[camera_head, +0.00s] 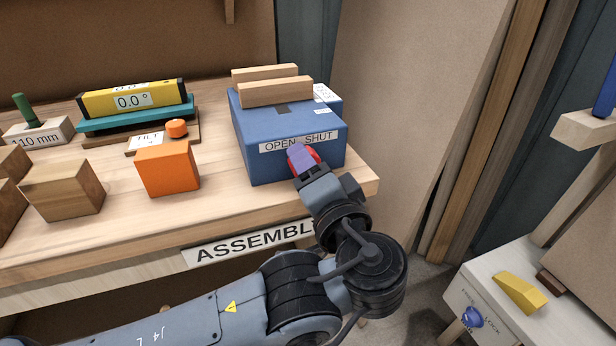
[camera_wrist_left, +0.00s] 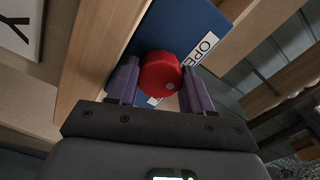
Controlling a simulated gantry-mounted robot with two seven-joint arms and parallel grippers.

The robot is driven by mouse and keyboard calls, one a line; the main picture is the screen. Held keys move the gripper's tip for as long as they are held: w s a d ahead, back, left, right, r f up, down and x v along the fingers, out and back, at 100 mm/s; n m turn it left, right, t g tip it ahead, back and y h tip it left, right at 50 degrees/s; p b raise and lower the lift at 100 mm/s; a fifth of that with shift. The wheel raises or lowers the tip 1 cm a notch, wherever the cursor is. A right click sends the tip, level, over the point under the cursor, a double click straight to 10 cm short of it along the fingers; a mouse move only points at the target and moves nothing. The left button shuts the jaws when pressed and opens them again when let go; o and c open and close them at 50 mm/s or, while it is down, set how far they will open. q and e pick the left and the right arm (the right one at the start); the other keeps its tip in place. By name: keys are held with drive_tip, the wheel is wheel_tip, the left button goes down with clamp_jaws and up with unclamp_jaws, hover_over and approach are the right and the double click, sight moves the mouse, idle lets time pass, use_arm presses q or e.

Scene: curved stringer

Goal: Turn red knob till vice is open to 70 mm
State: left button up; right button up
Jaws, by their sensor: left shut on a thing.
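The vice is a blue box (camera_head: 268,160) with an "OPEN SHUT" label on its front face, at the right end of the bench. Two pale wooden jaws (camera_head: 275,92) lie side by side on its top with a narrow gap between them. The red knob (camera_head: 316,154) is on the front face, mostly hidden by my left gripper (camera_head: 301,157) in the head view. In the left wrist view the red knob (camera_wrist_left: 160,73) sits between the purple fingers of my left gripper (camera_wrist_left: 160,85), which is shut on it. My right gripper is not in view.
A white tag (camera_head: 325,94) is beside the jaws on the vice. An orange block (camera_head: 167,168), a yellow level (camera_head: 132,99) on a teal plate and wooden blocks (camera_head: 62,188) stand to the left. A side table (camera_head: 500,290) holds a yellow wedge (camera_head: 520,292).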

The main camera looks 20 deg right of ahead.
use_arm(q)
drive_tip(key=n, duration=0.3)
drive_tip(key=shift+n, duration=0.4)
drive_tip(key=shift+w+f+n, duration=0.1)
drive_tip(key=shift+f+n, duration=0.05)
drive_tip(key=shift+n, duration=1.55)
drive_tip(key=o, duration=1)
drive_tip(key=shift+o, duration=0.2)
